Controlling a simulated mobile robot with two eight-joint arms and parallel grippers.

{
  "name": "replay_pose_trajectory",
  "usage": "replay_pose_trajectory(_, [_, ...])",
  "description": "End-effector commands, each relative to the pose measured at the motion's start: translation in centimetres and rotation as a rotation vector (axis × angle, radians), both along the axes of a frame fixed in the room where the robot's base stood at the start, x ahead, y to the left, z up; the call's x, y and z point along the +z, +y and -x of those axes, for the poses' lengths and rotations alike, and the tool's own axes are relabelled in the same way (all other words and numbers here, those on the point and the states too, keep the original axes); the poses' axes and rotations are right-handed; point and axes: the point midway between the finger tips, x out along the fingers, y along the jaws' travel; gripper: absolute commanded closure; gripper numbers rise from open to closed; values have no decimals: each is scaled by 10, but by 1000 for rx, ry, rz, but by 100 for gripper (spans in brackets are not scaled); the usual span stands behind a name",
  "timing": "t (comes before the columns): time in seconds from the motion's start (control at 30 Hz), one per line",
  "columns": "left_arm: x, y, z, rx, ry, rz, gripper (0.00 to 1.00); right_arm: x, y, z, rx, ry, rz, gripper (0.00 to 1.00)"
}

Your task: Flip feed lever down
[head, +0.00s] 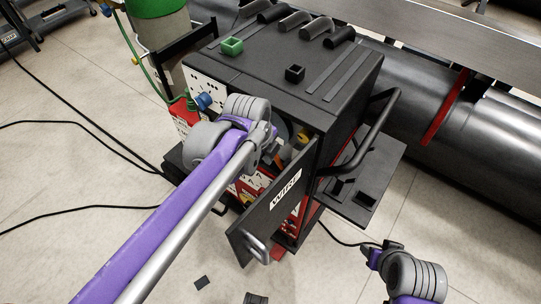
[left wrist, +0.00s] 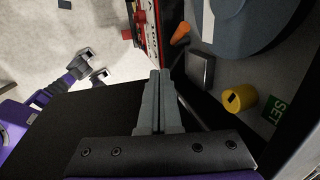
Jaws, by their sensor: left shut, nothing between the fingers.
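The feed lever appears to be the piece with an orange tip (left wrist: 181,33) inside the open side bay of the black machine (head: 240,62); its exact pose is hard to tell. In the head view my left arm covers much of the bay. My left gripper (left wrist: 160,78) is shut and empty, pointing into the bay, with its fingertips apart from the orange tip and below it in the left wrist view. A grey block (left wrist: 200,68) and a yellow knob (left wrist: 239,98) sit to its right. My right gripper (head: 376,250) is low at the right, its fingers apart and empty.
The door marked WIRE (head: 285,190) stands open beside my left gripper. A large blue-grey spool (left wrist: 245,25) and a green SET label (left wrist: 273,114) are in the bay. A black handle bar (head: 378,130) and a big dark pipe (head: 460,130) are at the right. Cables cross the floor.

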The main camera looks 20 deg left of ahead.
Motion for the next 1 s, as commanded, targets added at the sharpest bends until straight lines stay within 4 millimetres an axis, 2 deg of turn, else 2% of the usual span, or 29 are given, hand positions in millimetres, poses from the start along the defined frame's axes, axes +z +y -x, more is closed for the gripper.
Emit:
replay_pose_trajectory(0.4, [-85,-7,-25,0,1,0,100,-12,0,4,0,7,0,48])
replay_pose_trajectory(0.53, [-89,-4,-44,1,0,-1,100,-10,0,3,0,5,0,48])
replay_pose_trajectory(0.7, [-93,-1,-58,1,0,0,100,-8,0,2,0,5,0,48])
replay_pose_trajectory(1.0, [-94,0,-63,1,0,0,100,-8,0,2,0,5,0,48])
